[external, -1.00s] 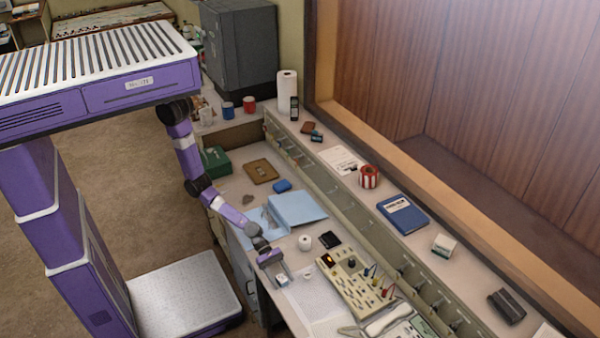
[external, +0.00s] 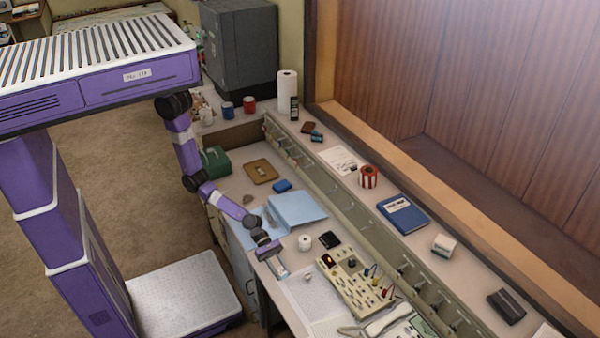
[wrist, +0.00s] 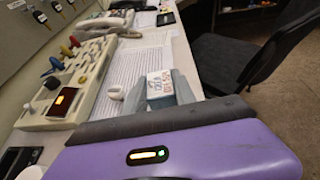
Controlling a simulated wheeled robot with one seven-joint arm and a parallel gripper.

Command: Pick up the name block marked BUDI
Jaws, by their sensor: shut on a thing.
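A small white block (wrist: 160,84) with reddish lettering sits between the two grey fingers in the wrist view. The lettering is tilted and too blurred to read with certainty. My gripper (wrist: 160,92) is shut on this block. In the external view my gripper (external: 279,268) is at the near edge of the desk, beside the lined paper, with the block small and mostly hidden between the fingers. Whether the block is clear of the desk is hard to tell.
A white roll (external: 304,243), a black item (external: 329,240) and a blue folder (external: 297,209) lie behind. A dark chair (wrist: 245,50) stands beside the desk.

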